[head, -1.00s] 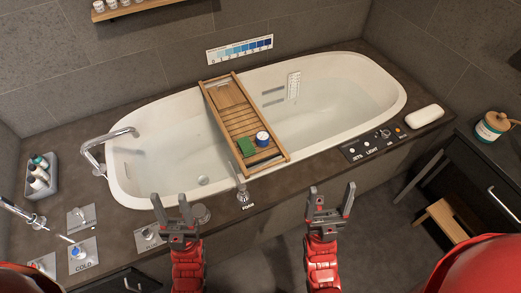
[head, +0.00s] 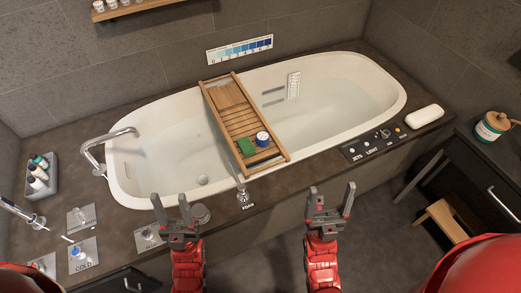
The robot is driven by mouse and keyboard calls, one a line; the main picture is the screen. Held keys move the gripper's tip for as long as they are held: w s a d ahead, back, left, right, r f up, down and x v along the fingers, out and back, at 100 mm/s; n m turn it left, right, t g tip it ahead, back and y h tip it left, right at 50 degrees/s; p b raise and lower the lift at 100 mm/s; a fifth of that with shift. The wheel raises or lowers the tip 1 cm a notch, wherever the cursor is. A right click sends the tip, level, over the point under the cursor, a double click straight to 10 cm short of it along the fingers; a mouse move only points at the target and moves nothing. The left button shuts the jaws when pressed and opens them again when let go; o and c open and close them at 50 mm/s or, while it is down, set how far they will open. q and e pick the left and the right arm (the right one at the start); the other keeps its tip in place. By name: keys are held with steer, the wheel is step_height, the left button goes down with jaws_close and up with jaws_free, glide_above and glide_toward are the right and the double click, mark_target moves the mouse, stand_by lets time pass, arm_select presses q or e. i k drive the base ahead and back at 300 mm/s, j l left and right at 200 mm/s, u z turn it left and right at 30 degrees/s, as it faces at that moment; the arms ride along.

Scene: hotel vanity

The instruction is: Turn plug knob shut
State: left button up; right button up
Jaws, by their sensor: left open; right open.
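A small plate with a knob (head: 147,238) sits on the tub's front ledge, left of my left gripper and partly hidden by it. Its label is too small to read, so I cannot tell whether it is the plug knob or how it is turned. My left gripper (head: 172,210) is open and empty in front of the tub's near rim. My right gripper (head: 330,200) is open and empty further right, over the floor in front of the ledge. The white bathtub (head: 345,118) has a round drain (head: 203,180) on its floor.
Other knob plates stand left: a COLD one (head: 84,258) and another behind it (head: 81,218). A round grey disc (head: 201,214) and a FOAM spout (head: 241,187) are near the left gripper. A wooden tray (head: 235,110) spans the tub. A control panel (head: 373,143) is at right.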

mark_target(147, 233)
steer(key=k+j+u, duration=0.1)
steer(key=u, duration=1.15)
